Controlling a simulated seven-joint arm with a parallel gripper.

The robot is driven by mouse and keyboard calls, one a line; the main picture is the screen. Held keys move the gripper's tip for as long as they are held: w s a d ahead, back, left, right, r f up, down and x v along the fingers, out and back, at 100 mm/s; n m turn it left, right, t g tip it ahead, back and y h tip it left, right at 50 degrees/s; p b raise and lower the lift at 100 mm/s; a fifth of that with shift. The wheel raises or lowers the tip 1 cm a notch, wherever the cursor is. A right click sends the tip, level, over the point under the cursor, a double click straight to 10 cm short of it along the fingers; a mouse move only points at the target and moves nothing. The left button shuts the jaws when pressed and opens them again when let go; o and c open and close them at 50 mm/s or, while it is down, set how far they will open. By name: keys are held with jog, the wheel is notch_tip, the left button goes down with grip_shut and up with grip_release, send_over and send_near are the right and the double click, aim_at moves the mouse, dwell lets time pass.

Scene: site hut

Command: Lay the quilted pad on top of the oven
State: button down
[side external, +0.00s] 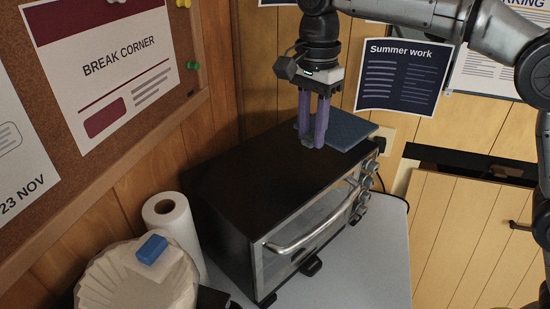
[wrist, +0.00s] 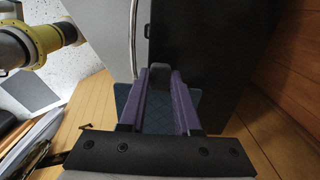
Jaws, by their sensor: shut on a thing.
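The quilted pad (side external: 352,129) is a flat dark blue square at the far right end of the black oven (side external: 255,175). It lies level, over or on the oven top; I cannot tell whether it touches. My gripper (side external: 313,142) points down with its purple fingers at the pad's near left edge, shut on the pad. In the wrist view the pad (wrist: 157,118) shows between and beside the fingers (wrist: 159,75), with a small grey piece between the fingertips. The oven top (wrist: 205,45) is the dark surface beyond the fingertips, and the pad extends back toward the wrist.
A paper towel roll (side external: 172,222) and a bowl-like stack of pale paper filters (side external: 130,280) with a blue block (side external: 151,249) stand left of the oven. The oven's handle (side external: 305,228) and knobs face front right. The left and middle oven top is clear. Walls close in behind.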

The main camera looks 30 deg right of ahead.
send_over(272, 172)
notch_tip(272, 172, down, 7)
jog(key=shift+s+d+f, duration=0.1)
jog(key=shift+s+d, duration=0.05)
jog(key=shift+w+f, duration=0.2)
jog(key=shift+f, duration=1.6)
jog(key=shift+f, duration=0.15)
jog(key=c, duration=0.6)
grip_release()
notch_tip(272, 172, up, 7)
jog(key=shift+f, duration=0.15)
jog(key=shift+r, duration=0.55)
